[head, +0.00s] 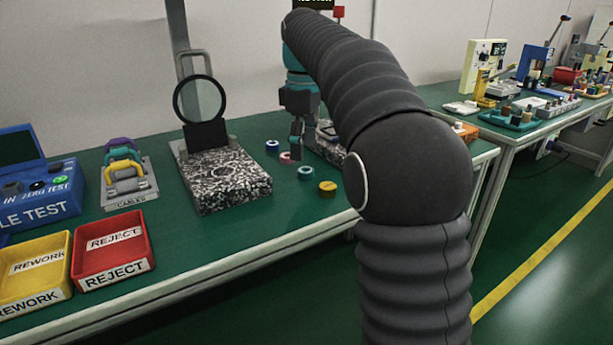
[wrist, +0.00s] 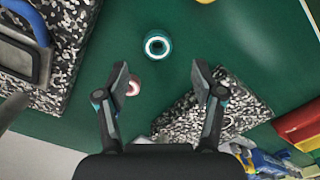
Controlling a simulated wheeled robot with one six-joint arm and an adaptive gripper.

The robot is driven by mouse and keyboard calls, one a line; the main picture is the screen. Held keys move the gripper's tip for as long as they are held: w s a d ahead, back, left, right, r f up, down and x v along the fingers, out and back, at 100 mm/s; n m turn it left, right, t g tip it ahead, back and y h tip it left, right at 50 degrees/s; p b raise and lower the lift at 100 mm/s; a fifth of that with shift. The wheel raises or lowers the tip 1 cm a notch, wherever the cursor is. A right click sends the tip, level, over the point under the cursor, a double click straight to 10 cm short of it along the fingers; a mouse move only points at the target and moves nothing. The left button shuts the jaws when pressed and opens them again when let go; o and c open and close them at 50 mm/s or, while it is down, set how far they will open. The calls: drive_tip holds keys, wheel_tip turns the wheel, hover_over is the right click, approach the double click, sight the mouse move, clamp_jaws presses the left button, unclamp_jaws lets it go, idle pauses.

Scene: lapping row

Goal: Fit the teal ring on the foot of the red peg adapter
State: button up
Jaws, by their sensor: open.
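The teal ring (head: 305,170) lies flat on the green bench, between the two speckled blocks. It also shows in the wrist view (wrist: 148,46), with a pale inner rim, ahead of the fingertips. My gripper (head: 296,150) points down over the bench near the rings. In the wrist view my gripper (wrist: 160,80) has its two fingers spread apart, with nothing between the tips. The ring is beyond the fingers, apart from them. I cannot make out the red peg adapter in either view; my arm hides part of the bench.
A pink ring (head: 285,157), a blue ring (head: 272,146) and a yellow ring (head: 327,186) lie close by. A speckled block with a magnifier (head: 230,182) stands left. Another speckled block (head: 327,150) is partly behind my arm. Red (head: 113,250) and yellow (head: 41,271) trays sit front left.

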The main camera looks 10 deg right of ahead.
sight(306, 173)
drive_tip(key=shift+d+f+b, duration=0.15)
drive_tip(key=shift+f+b, duration=0.15)
drive_tip(key=shift+f, duration=1)
drive_tip(key=shift+d+f+b, duration=0.1)
drive_tip(key=shift+f+b, duration=0.2)
drive_tip(key=shift+f, duration=1)
drive_tip(key=c, duration=1.1)
